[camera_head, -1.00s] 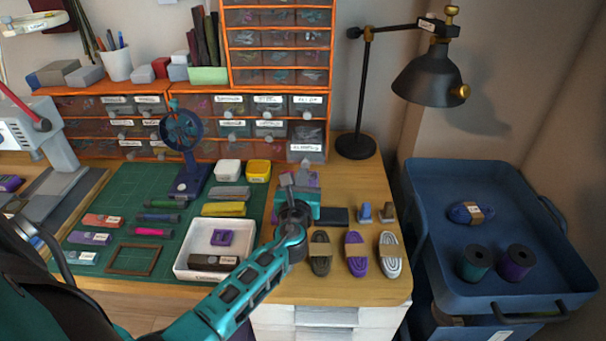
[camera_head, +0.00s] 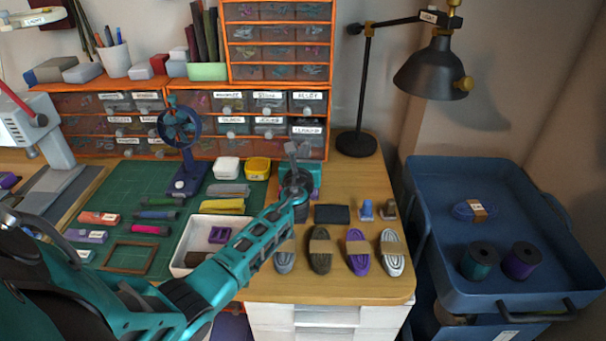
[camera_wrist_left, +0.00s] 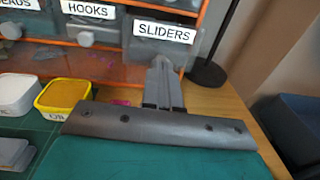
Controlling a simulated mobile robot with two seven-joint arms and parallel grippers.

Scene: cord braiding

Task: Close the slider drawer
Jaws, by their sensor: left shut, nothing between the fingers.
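The slider drawer (camera_head: 308,138) is the lower right drawer of the orange-framed cabinet. My left gripper (camera_head: 291,148) is shut and empty, just in front of and slightly left of the drawer. In the left wrist view its closed fingers (camera_wrist_left: 162,72) point at the drawer front and overlap its lower edge; contact cannot be told. My right gripper is not in view.
A black lamp (camera_head: 356,145) stands right of the cabinet. A yellow box (camera_head: 258,169) and a white box (camera_head: 227,168) sit left of my gripper. Cord bundles (camera_head: 358,252) lie at the table's front. A blue cart (camera_head: 430,215) stands to the right.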

